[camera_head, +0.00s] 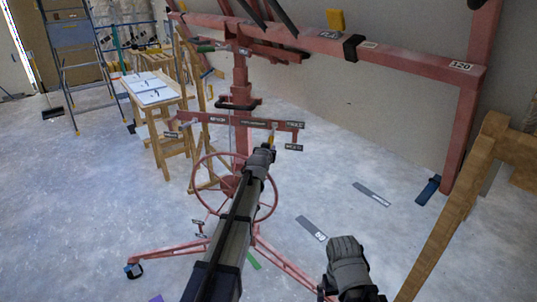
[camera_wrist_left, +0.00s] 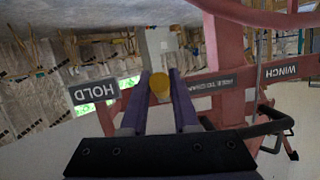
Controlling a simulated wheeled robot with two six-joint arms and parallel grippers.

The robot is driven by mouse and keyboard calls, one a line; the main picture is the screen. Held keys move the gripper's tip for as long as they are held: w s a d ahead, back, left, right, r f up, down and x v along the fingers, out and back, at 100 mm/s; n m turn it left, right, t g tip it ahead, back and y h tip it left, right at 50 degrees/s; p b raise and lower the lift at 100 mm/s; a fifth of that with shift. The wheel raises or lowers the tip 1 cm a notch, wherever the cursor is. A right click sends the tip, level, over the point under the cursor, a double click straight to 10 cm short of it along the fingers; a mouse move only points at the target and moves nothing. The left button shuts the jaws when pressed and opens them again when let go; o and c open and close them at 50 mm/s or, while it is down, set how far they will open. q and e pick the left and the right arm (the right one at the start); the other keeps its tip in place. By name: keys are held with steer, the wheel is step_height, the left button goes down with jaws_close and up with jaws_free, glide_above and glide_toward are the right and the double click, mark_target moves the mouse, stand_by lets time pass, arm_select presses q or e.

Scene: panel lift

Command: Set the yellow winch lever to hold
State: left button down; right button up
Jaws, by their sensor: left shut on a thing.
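The yellow winch lever's round end (camera_wrist_left: 159,86) sits between the two purple fingers of my left gripper (camera_wrist_left: 160,98), which is shut on it. In the head view a bit of yellow lever (camera_head: 272,136) shows just above my left gripper (camera_head: 264,152), at the right part of the lift's red crossbar. In the wrist view, which looks upside down, the HOLD label (camera_wrist_left: 94,90) is just left of the lever, and the WINCH label (camera_wrist_left: 285,70) is far to the right. My right gripper (camera_head: 347,250) is low at the front; its jaws cannot be made out.
The red panel lift has a handwheel (camera_head: 276,195), a mast (camera_head: 240,80) and spread legs (camera_head: 170,250). A wooden table (camera_head: 165,108) and a stepladder (camera_head: 78,60) stand behind at left. A wooden frame (camera_head: 450,215) stands close at right.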

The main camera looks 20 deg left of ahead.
arm_select(q)
steer(key=shift+f+t, duration=0.15)
steer(key=shift+t, duration=0.15)
steer(key=c, duration=0.7)
jaws_free()
steer(key=shift+s, duration=0.1)
steer(key=p+v, duration=0.2)
steer(key=v, duration=0.5)
steer(key=shift+s, duration=0.25)
